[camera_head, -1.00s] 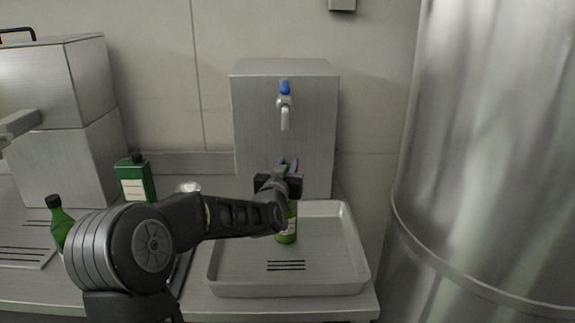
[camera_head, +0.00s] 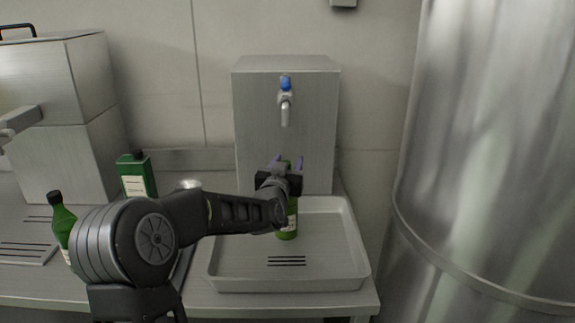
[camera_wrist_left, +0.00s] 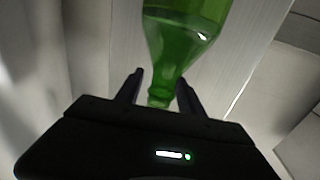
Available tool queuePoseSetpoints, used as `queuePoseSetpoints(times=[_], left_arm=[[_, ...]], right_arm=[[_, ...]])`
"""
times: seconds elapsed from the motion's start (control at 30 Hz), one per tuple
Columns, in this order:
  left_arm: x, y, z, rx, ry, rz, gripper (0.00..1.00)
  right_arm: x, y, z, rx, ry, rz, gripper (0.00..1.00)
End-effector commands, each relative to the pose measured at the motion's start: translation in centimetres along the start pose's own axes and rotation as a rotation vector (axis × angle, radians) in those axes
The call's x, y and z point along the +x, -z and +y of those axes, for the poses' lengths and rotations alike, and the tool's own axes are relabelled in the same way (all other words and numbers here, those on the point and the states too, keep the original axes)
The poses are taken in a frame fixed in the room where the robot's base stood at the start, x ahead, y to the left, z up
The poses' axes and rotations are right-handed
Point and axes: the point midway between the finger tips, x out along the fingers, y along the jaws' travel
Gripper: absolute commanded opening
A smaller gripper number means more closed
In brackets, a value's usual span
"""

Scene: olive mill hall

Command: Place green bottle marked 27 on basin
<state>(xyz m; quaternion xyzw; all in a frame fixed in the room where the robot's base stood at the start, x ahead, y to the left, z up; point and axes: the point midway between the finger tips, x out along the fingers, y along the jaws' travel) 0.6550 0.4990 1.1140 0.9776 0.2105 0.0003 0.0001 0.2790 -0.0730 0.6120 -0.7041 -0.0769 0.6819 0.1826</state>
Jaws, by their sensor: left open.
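A green bottle (camera_head: 288,226) stands in the shallow grey metal basin (camera_head: 230,281), towards its back, apparently resting on its floor. My left gripper (camera_head: 286,163) is open at the bottle's upper part and hides much of it. In the left wrist view the green bottle (camera_wrist_left: 180,38) shows with its neck end between the two spread fingers (camera_wrist_left: 160,79), with gaps at the sides. I cannot read a number on it. My right gripper is not in view.
A dispenser box with a blue-topped tap (camera_head: 286,100) stands behind the basin. A green rectangular container (camera_head: 137,177) and another green bottle (camera_head: 62,222) stand at left, near my arm. A large metal tank (camera_head: 490,150) fills the right. The basin's front is clear.

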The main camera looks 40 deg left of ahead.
Motion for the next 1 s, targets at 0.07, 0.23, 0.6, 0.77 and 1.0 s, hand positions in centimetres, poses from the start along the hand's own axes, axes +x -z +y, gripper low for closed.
queuePoseSetpoints(times=[0.07,0.23,0.6,0.77,1.0], left_arm=[[0.0,0.2,0.0,0.000,0.000,0.000,0.45],[-1.1,0.2,0.0,0.002,0.000,0.001,0.45],[-8.5,0.1,0.0,0.002,0.000,0.002,0.45],[-10.9,0.2,0.0,0.002,0.000,0.001,0.45],[-12.1,0.3,0.0,0.000,0.001,0.000,0.45]], right_arm=[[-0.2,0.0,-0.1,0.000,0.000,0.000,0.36],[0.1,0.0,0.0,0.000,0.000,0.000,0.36],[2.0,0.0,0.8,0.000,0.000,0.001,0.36],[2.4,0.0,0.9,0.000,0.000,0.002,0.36],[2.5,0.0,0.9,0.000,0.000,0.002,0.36]])
